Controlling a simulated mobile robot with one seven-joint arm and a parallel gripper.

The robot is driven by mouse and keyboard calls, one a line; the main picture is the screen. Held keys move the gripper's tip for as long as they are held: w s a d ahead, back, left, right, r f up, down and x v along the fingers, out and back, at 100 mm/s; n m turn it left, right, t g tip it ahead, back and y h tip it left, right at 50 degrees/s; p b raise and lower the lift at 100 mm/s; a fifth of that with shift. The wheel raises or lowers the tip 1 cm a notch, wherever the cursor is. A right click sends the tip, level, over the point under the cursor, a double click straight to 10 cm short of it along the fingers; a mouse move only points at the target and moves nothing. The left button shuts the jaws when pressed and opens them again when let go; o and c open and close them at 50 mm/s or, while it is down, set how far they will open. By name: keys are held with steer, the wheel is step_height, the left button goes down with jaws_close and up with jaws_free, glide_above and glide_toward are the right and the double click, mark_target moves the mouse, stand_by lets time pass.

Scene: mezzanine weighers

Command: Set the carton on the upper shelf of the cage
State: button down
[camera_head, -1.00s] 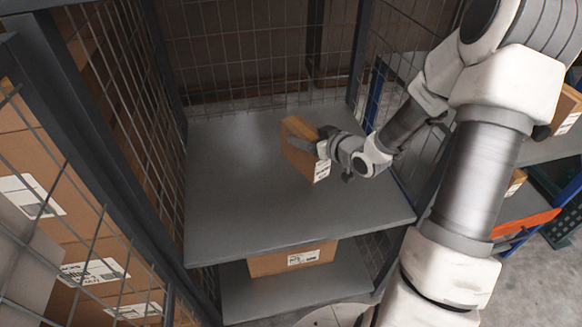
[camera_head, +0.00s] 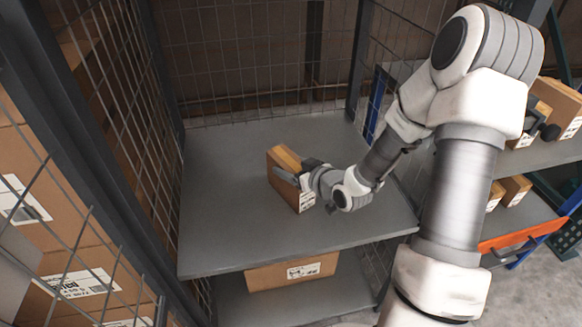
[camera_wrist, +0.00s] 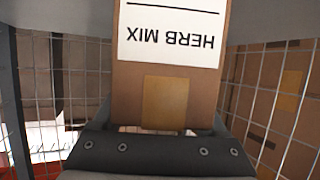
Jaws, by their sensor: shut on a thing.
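The carton (camera_head: 283,166) is a small brown box with a white label. It is at the middle of the cage's upper shelf (camera_head: 225,215), over or on the grey surface; I cannot tell whether its base touches. My gripper (camera_head: 293,178) is shut on the carton from the right side. In the wrist view the carton (camera_wrist: 165,80) fills the middle between my jaws, with a label reading "HERB MIX" upside down. The cage (camera_head: 250,50) has wire mesh sides and dark posts.
A larger carton (camera_head: 292,271) lies on the lower shelf. Stacked cartons (camera_head: 75,275) stand behind the left mesh. A rack (camera_head: 555,150) with small boxes is at the right. The upper shelf is bare around the held carton.

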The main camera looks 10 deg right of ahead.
jaws_free()
steer(key=shift+f, duration=0.15)
steer(key=shift+r, duration=0.35)
steer(key=p+v, duration=1)
steer(key=v, duration=0.2)
steer(key=shift+f, duration=0.15)
steer(key=shift+d+f, duration=0.1)
